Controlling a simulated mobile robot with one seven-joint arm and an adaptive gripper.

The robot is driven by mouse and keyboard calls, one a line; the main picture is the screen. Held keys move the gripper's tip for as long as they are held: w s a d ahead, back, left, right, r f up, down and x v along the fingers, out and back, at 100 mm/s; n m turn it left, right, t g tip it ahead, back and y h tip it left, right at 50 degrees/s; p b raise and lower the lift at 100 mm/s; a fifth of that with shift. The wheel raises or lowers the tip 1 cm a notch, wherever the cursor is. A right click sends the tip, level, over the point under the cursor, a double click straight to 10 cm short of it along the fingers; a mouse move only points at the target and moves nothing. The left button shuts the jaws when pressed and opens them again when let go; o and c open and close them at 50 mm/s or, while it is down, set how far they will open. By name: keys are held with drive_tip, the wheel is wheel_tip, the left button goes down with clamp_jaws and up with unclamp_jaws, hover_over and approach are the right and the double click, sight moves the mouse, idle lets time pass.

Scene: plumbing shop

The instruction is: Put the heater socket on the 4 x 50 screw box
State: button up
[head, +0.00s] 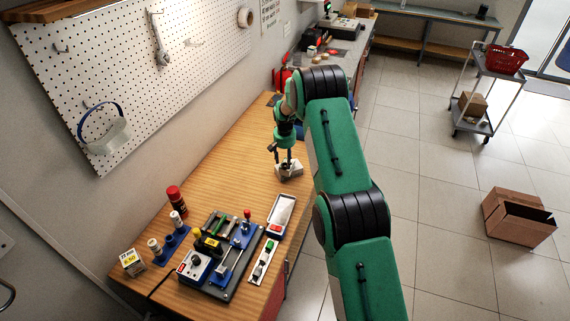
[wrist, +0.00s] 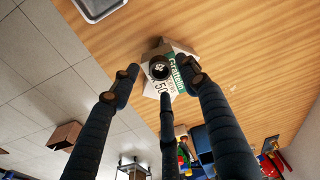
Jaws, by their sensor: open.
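The 4 x 50 screw box (wrist: 163,86) lies on the wooden bench, its white and green printed side and a "50" showing in the wrist view. In the head view the pale box (head: 290,172) is under my gripper (head: 286,160). A small dark round piece with a lighter centre, which looks like the heater socket (wrist: 159,68), sits on the box's printed face. My gripper's fingers (wrist: 160,78) are open and spread around the socket and over the box. I cannot tell whether any fingertip touches it. The socket is too small to make out in the head view.
A tray with tools and a control unit (head: 194,265), a small yellow-labelled box (head: 132,262), a red can (head: 175,197) and a white tray (head: 281,214) stand on the near bench. Bare wood (head: 215,180) lies left of my gripper. A pegboard (head: 130,75) lines the wall.

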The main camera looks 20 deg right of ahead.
sight(285, 166)
wheel_tip(285, 166, up, 10)
drive_tip(key=b, duration=0.1)
drive_tip(key=shift+s+a+f+b, duration=0.2)
drive_tip(key=shift+s+a+b, duration=0.1)
drive_tip(key=shift+s, duration=0.1)
idle(0.6)
